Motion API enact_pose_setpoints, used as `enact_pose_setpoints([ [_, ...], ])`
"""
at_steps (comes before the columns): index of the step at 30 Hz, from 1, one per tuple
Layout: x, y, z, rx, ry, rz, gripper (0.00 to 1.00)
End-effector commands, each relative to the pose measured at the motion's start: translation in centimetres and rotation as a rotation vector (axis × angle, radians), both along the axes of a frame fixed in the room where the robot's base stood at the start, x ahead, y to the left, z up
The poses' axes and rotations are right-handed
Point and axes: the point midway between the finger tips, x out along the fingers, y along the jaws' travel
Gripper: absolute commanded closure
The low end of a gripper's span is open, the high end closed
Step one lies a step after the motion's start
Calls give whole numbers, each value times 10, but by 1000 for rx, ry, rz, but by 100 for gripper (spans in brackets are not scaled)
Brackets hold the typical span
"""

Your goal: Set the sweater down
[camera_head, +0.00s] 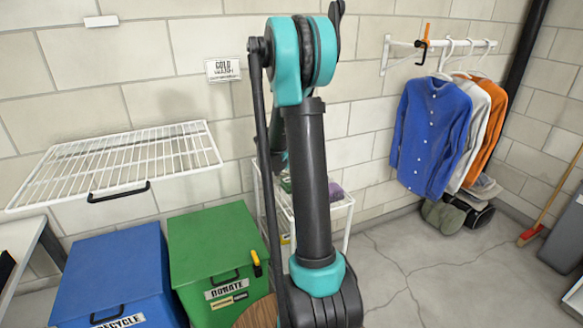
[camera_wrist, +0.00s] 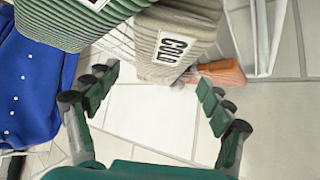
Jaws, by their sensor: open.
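I cannot pick out a sweater for certain in either view. A blue buttoned garment (camera_head: 431,135) hangs at the right in the head view, in front of a white one and an orange one (camera_head: 493,115). A blue garment (camera_wrist: 30,90) also shows at the left of the wrist view. My gripper (camera_wrist: 157,97) is open, with nothing between its fingers. Beyond it are a beige ribbed container (camera_wrist: 172,30) labelled COLD and a green ribbed container (camera_wrist: 65,22). My arm hides part of the head view, and the gripper does not show there.
A white wire shelf (camera_head: 130,160) is on the left wall, above a blue bin (camera_head: 115,275) and a green DONATE bin (camera_head: 212,250). A white rack (camera_head: 340,203) stands partly behind my arm. A broom (camera_head: 530,235) leans at the right. Open floor (camera_head: 430,270) lies between.

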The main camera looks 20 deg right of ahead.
Motion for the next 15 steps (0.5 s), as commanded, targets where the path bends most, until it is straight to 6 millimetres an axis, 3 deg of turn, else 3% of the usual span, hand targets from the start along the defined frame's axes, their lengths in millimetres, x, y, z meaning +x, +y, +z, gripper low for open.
enact_pose_setpoints([
  [15,26,-23,-37,0,0,-1,19],
])
